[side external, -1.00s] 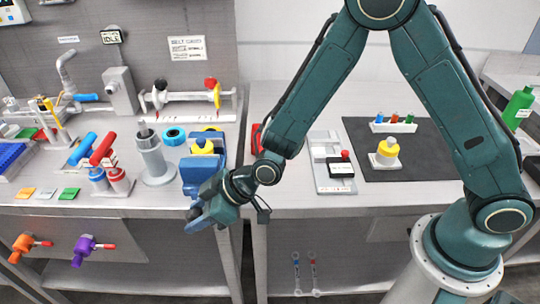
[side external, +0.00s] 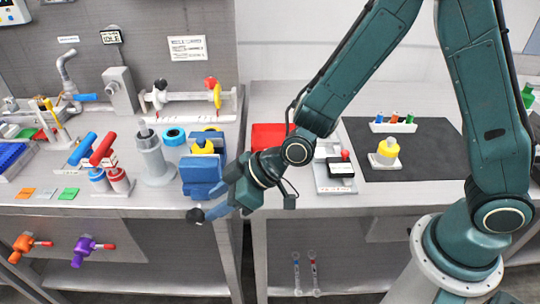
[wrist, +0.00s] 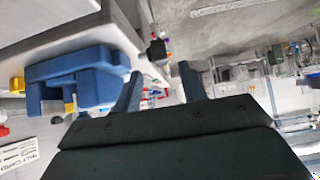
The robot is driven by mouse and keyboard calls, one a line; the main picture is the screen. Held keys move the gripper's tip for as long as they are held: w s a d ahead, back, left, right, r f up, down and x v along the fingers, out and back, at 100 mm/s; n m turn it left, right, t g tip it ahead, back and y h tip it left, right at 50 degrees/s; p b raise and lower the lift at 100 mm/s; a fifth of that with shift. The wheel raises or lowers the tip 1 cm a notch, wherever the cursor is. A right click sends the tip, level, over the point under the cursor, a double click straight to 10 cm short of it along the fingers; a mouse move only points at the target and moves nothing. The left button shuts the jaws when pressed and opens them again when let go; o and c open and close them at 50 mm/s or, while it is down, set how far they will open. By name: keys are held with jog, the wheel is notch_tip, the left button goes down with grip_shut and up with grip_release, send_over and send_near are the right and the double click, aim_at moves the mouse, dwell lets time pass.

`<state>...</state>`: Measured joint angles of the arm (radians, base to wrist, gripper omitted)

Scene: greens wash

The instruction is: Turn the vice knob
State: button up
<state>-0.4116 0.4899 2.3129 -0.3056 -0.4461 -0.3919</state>
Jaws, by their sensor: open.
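The blue vice (side external: 203,172) stands at the front edge of the left bench. A small black round knob (side external: 195,215) shows low in front of it, just beyond my fingertips. My gripper (side external: 214,203) is open, just right of the knob and below the vice's front right side. In the wrist view the blue vice (wrist: 80,75) is at the left, beside one finger. A dark knob-like piece (wrist: 157,49) shows ahead between my two fingers (wrist: 160,84), apart from them. I see nothing held. The knob's shaft is not clearly visible.
A grey cylinder holder (side external: 153,160) and a blue roll (side external: 173,136) stand left of the vice. A red box (side external: 268,136) lies on the right bench behind my wrist. Orange (side external: 22,245) and purple (side external: 83,250) valves stick out below the left bench. A gap separates the benches.

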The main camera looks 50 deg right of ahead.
jog(key=v, duration=0.7)
dwell(0.4)
jog(key=shift+d+r, duration=0.1)
jog(key=shift+r, duration=0.05)
jog(key=s+d+r+m+h, duration=0.2)
jog(key=s+d+r, duration=0.1)
jog(key=d+r, duration=0.3)
jog(key=s+d+r+m+h, duration=0.2)
jog(key=s+d+r, duration=0.2)
jog(key=d, duration=0.4)
jog(key=s+d+r+m+g+h, duration=0.1)
jog(key=s+d+r+m+h, duration=0.1)
jog(key=s+d+r+m, duration=0.2)
jog(key=s+d+m, duration=0.1)
jog(key=s+d, duration=0.2)
jog(key=s, duration=0.4)
jog(key=shift+s+d+h, duration=0.25)
jog(key=shift+h, duration=0.15)
jog(key=shift+w+r, duration=0.1)
